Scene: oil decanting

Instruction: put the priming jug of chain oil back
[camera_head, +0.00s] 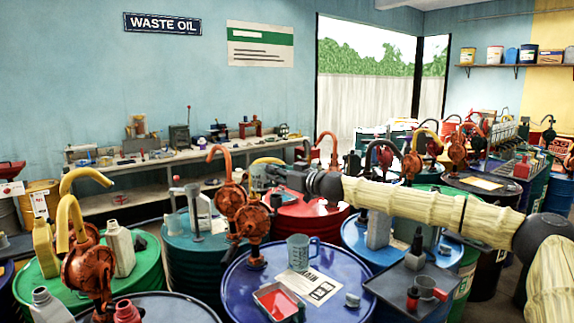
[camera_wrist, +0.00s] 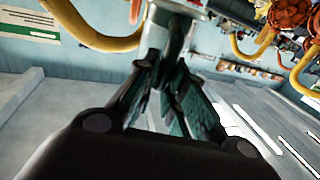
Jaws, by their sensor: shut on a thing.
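My gripper (camera_head: 276,176) reaches in from the right above the drums in the head view. It is shut on a grey-blue jug (camera_head: 257,178), seen small and partly behind the orange pump and the fingers. In the wrist view, my gripper (camera_wrist: 168,75) closes around the grey-green jug (camera_wrist: 165,32), whose upper part runs out of the picture. I cannot tell what the jug contains. Another grey-blue measuring jug (camera_head: 302,252) stands upright on the blue drum (camera_head: 236,291) in front, beside a printed sheet (camera_head: 318,287).
Orange hand pumps (camera_head: 252,220) rise from the drums close to my gripper. A red tray (camera_head: 279,301) lies on the blue drum. A red drum (camera_head: 306,214) and a teal drum (camera_head: 190,246) stand behind. A workbench (camera_head: 175,160) runs along the wall. The drums stand close together.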

